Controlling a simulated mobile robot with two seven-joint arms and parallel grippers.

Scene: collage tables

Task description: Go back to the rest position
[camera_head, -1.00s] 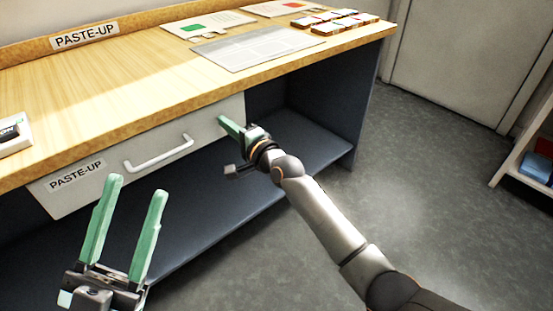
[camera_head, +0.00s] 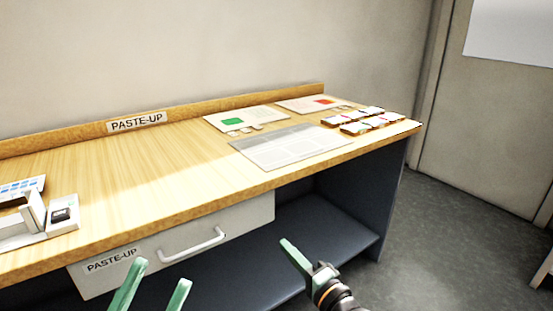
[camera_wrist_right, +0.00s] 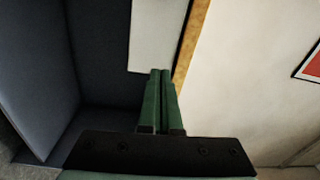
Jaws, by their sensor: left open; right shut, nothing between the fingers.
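My left gripper (camera_head: 153,291) has green fingers that stand apart and empty at the bottom of the head view, in front of the drawer (camera_head: 171,247). Its base is cut off by the frame edge. My right gripper (camera_head: 284,243) has its green fingers together, with nothing between them, in front of the open bay right of the drawer. In the right wrist view the same shut fingers (camera_wrist_right: 160,75) point toward a pale panel and a wooden edge.
The paste-up table (camera_head: 120,211) holds a grey printed sheet (camera_head: 290,147), two cards, several small blocks (camera_head: 370,122) and a white device (camera_head: 62,214) at the left. The drawer looks shut, with a white handle (camera_head: 193,246).

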